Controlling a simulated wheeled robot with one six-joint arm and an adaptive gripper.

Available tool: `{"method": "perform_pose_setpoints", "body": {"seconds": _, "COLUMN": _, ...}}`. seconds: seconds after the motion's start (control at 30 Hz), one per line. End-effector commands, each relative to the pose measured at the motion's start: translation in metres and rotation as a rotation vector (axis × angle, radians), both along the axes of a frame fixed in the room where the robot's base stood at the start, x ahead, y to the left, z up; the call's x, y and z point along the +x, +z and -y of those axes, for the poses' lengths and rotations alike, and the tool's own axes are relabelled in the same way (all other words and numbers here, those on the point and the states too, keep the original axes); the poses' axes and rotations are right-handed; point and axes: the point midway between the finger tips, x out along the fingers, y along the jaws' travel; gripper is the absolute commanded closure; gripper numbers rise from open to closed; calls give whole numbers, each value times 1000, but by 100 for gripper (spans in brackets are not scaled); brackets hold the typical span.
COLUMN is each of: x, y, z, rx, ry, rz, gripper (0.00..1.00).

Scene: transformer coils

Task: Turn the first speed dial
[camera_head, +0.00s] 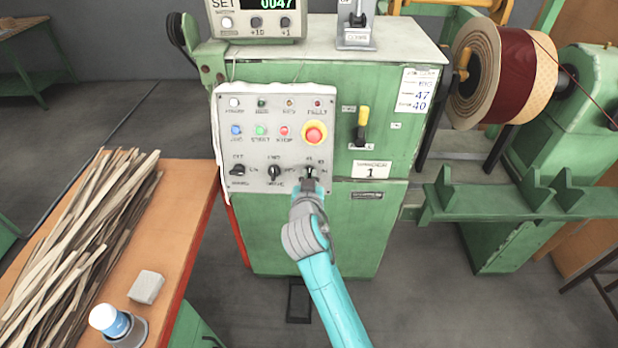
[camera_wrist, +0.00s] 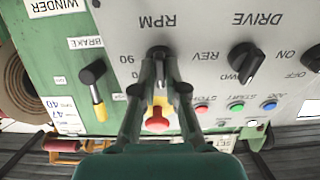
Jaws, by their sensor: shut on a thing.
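The speed dial (camera_head: 311,171), a dark knob, is the rightmost of three knobs in the bottom row of the grey control panel (camera_head: 256,97). In the wrist view, which is upside down, the dial (camera_wrist: 159,52) sits below the label RPM, with numbers beside it. My gripper (camera_head: 309,184) is at this dial. In the wrist view both fingers of my gripper (camera_wrist: 160,62) close around the dial's sides.
The drive knob (camera_wrist: 245,62) is beside the dial. A red emergency stop (camera_head: 314,133) on yellow is above it. A yellow-handled brake lever (camera_head: 362,125) stands to the right. A bench (camera_head: 190,200) with wooden strips is at the left.

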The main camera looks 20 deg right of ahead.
Motion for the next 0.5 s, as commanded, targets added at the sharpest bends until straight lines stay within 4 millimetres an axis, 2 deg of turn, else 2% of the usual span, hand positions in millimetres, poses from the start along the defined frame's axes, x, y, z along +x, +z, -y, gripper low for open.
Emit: {"method": "perform_pose_setpoints", "body": {"seconds": 0.5, "x": 2, "y": 2, "z": 1, "rx": -28, "ry": 10, "rz": -8, "gripper": 100}}
